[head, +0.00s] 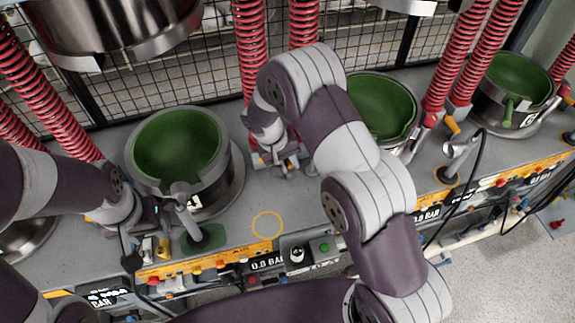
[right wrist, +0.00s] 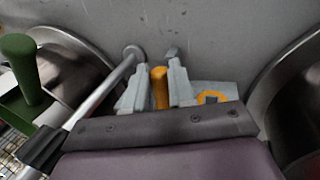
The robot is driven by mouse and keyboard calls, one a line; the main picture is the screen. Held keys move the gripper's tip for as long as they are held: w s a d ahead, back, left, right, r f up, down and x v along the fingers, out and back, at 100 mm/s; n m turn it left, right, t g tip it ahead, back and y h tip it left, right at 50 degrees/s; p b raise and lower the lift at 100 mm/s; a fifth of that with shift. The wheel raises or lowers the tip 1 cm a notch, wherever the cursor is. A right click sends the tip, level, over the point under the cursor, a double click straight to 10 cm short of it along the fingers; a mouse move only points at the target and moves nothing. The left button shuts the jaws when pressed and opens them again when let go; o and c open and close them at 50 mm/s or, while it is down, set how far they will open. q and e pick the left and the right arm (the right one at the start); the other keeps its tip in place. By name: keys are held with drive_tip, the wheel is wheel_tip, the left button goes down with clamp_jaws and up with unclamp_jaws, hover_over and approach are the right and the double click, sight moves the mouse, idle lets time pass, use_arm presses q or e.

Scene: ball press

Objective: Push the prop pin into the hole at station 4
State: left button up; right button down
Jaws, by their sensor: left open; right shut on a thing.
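My right gripper (head: 283,168) is low over the grey bench, between two green-lined bowls in the head view. In the right wrist view its fingers (right wrist: 160,95) are shut on an orange pin (right wrist: 160,84). The pin's tip points at the grey surface; I cannot tell whether it is in a hole. A silver rod (right wrist: 100,92) runs beside the fingers to a round joint. My left gripper (head: 145,245) is open at the bench's front left, near a yellow pin (head: 163,248).
A green-lined bowl (head: 178,145) stands left of my right gripper, and another (head: 380,105) stands behind my right arm. Red coiled hoses (head: 250,45) hang at the back. A yellow ring (head: 267,226) marks clear bench near the front edge. Control panels line that edge.

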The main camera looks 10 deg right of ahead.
drive_tip(key=r+b, duration=0.1)
drive_tip(key=r, duration=0.2)
drive_tip(key=r+b, duration=0.1)
drive_tip(key=r, duration=0.3)
drive_tip(key=shift+s+a+r, duration=0.1)
drive_tip(key=shift+s+a, duration=0.05)
drive_tip(key=shift+a, duration=0.05)
drive_tip(key=s+b, duration=0.1)
drive_tip(key=s, duration=0.7)
drive_tip(key=shift+d+r, duration=0.2)
drive_tip(key=shift+r, duration=0.25)
